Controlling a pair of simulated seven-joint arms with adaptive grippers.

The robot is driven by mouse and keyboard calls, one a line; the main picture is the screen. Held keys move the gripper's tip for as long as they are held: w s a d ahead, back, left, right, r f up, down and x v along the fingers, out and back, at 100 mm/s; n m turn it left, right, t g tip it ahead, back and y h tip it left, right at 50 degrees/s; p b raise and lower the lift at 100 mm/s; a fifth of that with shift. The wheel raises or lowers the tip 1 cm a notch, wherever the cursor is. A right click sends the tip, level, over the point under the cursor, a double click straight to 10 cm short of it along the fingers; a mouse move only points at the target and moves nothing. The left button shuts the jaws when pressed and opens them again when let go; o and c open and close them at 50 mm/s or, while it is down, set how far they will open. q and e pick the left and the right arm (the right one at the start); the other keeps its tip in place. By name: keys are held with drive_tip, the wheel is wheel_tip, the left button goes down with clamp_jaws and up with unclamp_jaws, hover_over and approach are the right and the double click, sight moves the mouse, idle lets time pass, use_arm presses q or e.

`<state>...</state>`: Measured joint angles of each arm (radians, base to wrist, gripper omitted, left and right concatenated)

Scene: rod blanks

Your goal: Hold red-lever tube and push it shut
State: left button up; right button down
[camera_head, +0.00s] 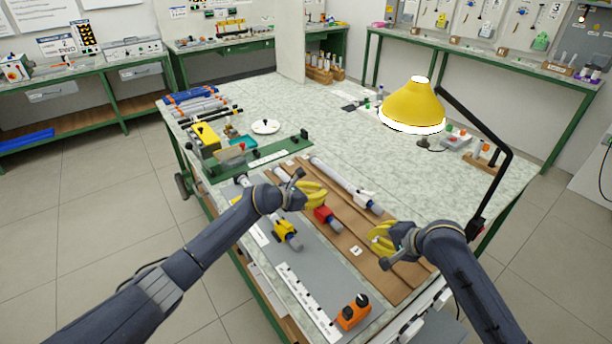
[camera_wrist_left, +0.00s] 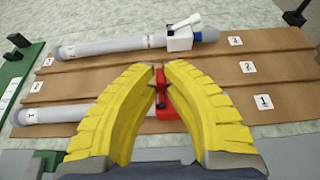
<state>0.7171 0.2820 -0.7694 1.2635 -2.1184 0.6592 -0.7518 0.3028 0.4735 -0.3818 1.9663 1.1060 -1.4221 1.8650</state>
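The red-lever tube lies in the front groove of a brown board (camera_wrist_left: 255,85), with its red clamp (camera_wrist_left: 165,112) at the tube's right end in the left wrist view. In the head view the red clamp (camera_head: 323,215) lies just below my left gripper (camera_head: 326,192). In the left wrist view my left gripper (camera_wrist_left: 162,72) has its yellow fingertips close together, with part of the red piece showing in the narrow gap. I cannot tell whether they touch it. My right gripper (camera_head: 370,238) is over the board's right part, apart from the red clamp, its fingers close together.
A white-lever tube (camera_wrist_left: 110,47) lies in a farther groove. A yellow-lever piece (camera_head: 284,232) and an orange block (camera_head: 353,312) are on the near grey area. A yellow lamp (camera_head: 412,104) stands at the right. The table behind the board is largely clear.

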use_arm(q)
drive_tip(key=o, duration=0.5)
drive_tip(key=shift+a, duration=0.1)
